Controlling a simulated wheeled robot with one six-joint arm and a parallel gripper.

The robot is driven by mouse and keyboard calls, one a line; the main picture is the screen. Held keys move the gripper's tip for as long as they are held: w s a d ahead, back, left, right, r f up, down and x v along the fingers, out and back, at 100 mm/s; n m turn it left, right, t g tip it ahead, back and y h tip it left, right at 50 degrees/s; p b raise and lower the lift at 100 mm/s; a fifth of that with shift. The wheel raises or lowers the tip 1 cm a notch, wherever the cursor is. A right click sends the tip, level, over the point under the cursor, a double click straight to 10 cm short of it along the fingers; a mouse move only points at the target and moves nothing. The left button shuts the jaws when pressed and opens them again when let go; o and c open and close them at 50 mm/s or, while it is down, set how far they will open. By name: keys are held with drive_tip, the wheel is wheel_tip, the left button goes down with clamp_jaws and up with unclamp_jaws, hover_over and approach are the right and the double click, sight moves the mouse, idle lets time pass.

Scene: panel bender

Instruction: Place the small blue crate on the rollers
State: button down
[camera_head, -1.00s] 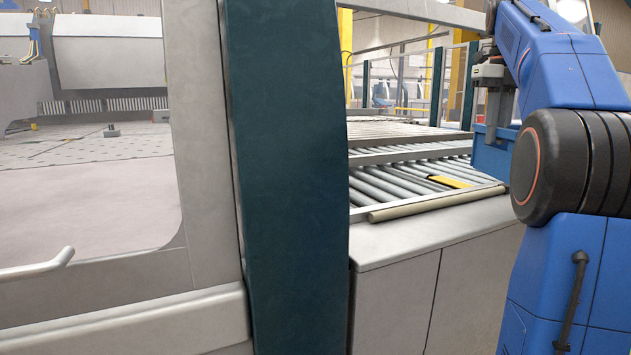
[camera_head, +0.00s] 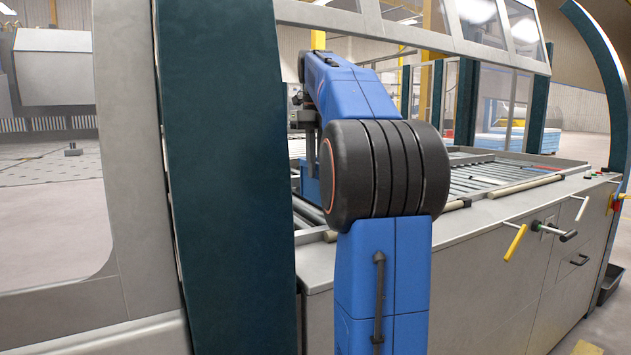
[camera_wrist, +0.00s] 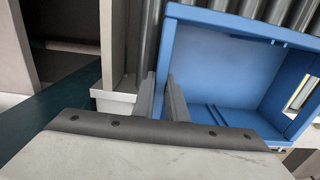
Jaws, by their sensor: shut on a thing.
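The small blue crate (camera_wrist: 232,75) fills the right half of the wrist view, and its inside looks empty apart from ridges on its floor. My gripper (camera_wrist: 160,92) is shut on the crate's left wall, one finger on each side of it. The rollers (camera_wrist: 150,35) show as grey bars beyond and beside the crate. I cannot tell whether the crate touches them. In the head view a small part of the crate (camera_head: 309,184) shows left of my arm, at the roller bed (camera_head: 470,178). My arm hides the rest of the crate and most of the gripper.
A dark green post (camera_head: 230,200) and the machine's grey frame (camera_head: 135,120) stand close on the left. The grey cabinet (camera_head: 500,250) under the rollers has yellow and white handles sticking out. A slanted window guard (camera_head: 460,28) spans above. Open floor shows at lower right.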

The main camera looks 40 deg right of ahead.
drive_tip(key=shift+f, duration=1.95)
drive_tip(key=c, duration=1.8)
unclamp_jaws()
drive_tip(key=shift+o, duration=0.2)
drive_tip(key=shift+r, duration=3.85)
